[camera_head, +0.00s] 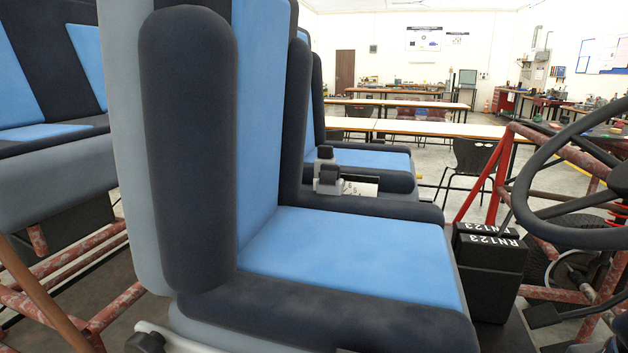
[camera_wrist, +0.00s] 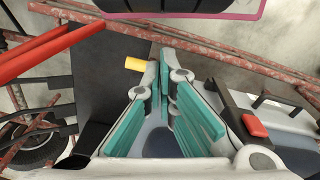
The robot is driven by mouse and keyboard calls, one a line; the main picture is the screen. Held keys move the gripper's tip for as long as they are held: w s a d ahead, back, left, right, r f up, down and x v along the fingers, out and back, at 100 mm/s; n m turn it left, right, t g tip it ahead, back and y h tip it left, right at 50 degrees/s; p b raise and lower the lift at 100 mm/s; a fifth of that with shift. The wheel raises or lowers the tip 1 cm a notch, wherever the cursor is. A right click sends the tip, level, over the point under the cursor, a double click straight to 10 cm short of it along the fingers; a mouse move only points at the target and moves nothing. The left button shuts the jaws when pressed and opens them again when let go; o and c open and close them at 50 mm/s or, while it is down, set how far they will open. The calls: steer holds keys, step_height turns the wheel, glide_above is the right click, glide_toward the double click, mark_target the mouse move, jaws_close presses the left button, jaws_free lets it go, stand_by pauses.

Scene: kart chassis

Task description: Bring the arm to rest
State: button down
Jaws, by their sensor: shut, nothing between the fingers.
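My gripper (camera_wrist: 163,68) shows in the wrist view, with teal finger pads and grey knuckles. Its fingertips come together near the middle of the picture, with nothing held between them. It is over a dark flat panel (camera_wrist: 98,65) beside the kart's frame. I cannot make out the gripper in the head view. Most of my arm is out of sight.
Blue and black seats (camera_head: 350,247) fill the head view's middle. A steering wheel (camera_head: 535,190) and red frame tubes (camera_head: 487,185) are at right.

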step_height(320, 180, up, 24)
steer(key=t+p, duration=0.3)
steer(key=p, duration=1.8)
steer(key=shift+f+t, duration=0.15)
steer(key=shift+t, duration=0.15)
steer(key=shift+w+d, duration=0.1)
steer(key=shift+d, duration=0.05)
